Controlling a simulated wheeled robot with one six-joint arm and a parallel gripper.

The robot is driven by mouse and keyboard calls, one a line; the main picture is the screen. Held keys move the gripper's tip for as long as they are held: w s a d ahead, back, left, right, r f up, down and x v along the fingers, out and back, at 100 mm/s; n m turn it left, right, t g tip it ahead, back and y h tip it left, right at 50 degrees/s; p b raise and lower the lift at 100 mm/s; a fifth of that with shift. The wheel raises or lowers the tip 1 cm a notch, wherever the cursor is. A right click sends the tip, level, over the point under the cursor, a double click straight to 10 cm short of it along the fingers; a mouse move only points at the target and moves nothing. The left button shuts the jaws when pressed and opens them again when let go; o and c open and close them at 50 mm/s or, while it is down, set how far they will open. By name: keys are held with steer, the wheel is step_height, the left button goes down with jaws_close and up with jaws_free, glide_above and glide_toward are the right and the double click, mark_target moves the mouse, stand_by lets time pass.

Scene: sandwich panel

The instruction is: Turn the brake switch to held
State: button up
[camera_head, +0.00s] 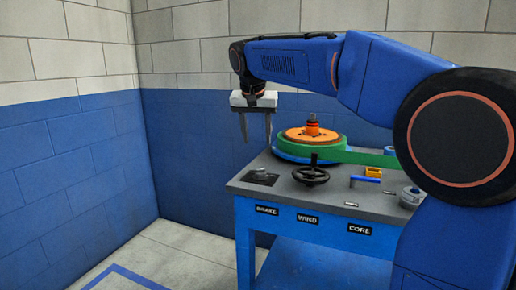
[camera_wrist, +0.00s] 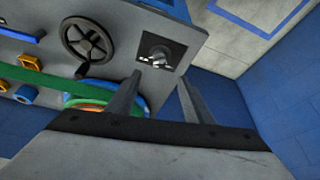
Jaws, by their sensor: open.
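The brake switch (camera_head: 261,173) is a small grey knob on a dark square plate at the left corner of the bench top, behind the BRAKE label (camera_head: 267,211). It also shows in the wrist view (camera_wrist: 158,55), up beyond the fingertips. I cannot read its setting. My gripper (camera_head: 256,140) hangs pointing down, above and slightly left of the switch, apart from it. In the wrist view its two fingers (camera_wrist: 160,80) are spread with nothing between them.
A black handwheel (camera_head: 311,175) stands right of the switch, by the WIND label (camera_head: 307,219). Behind it is an orange and green reel (camera_head: 311,136) with a green band. A blue handle (camera_head: 365,180) and yellow block (camera_head: 373,172) lie further right. Open floor lies left of the bench.

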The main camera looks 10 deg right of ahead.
steer(key=shift+v, duration=1.05)
steer(key=s+d+f+n, duration=0.1)
steer(key=s+d+f, duration=0.15)
steer(key=s, duration=0.35)
steer(key=s+d+f+n+y, duration=0.1)
steer(key=s+d+f, duration=0.1)
steer(key=s+f, duration=0.35)
steer(key=s+d+f+n, duration=0.1)
steer(key=s+d+f, duration=0.15)
steer(key=s, duration=0.55)
steer(key=s+d+f+n+y, duration=0.1)
steer(key=s+d+f, duration=0.1)
steer(key=s+f, duration=1.5)
steer(key=shift+s+d+f+n+t, duration=0.3)
steer(key=shift+s+n, duration=0.05)
steer(key=shift+n, duration=0.05)
